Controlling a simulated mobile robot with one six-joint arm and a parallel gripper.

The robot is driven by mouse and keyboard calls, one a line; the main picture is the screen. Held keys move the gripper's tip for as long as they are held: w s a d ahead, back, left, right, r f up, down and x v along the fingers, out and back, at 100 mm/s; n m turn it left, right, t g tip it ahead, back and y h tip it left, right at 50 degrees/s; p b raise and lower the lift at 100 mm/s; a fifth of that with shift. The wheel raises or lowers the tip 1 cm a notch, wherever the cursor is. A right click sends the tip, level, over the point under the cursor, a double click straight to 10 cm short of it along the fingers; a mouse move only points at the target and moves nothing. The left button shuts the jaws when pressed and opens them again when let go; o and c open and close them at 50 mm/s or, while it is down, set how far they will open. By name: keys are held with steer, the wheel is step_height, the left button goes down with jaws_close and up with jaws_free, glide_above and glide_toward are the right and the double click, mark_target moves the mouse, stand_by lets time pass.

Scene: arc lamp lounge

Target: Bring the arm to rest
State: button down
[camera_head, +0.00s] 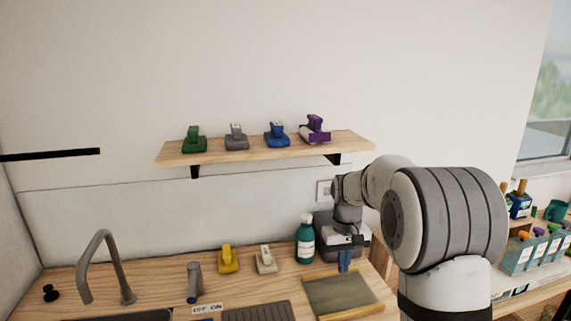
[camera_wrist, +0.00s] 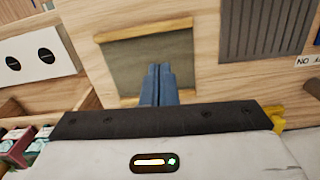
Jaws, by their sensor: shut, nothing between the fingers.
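My gripper (camera_head: 344,262) hangs at the end of my bent arm, above the back part of the wooden counter (camera_head: 153,270). Its blue fingers are together and hold nothing. In the wrist view the shut fingers (camera_wrist: 160,84) point toward a grey-green board with a wooden frame (camera_wrist: 104,38). In the head view this board (camera_head: 338,295) lies on the counter in front of my gripper. My gripper appears apart from the board, though the exact height is hard to tell.
A green-teal bottle (camera_head: 305,243), a yellow object (camera_head: 228,260) and a cream one (camera_head: 265,261) stand left of my gripper. A faucet (camera_head: 105,262) is further left. A wall shelf (camera_head: 172,154) above carries several coloured objects. A divided caddy (camera_head: 535,254) stands at right.

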steer(key=s+d+r+m+t, duration=0.1)
steer(key=s+r, duration=0.2)
steer(key=s, duration=0.5)
steer(key=s+r+t, duration=0.1)
steer(key=s+r, duration=0.2)
steer(key=s, duration=0.4)
steer(key=s+f+t, duration=0.1)
steer(key=s, duration=1.2)
steer(key=shift+a+f+m+t, duration=0.3)
steer(key=shift+a+f+m, duration=0.05)
steer(key=shift+a+m, duration=0.1)
steer(key=shift+s, duration=0.1)
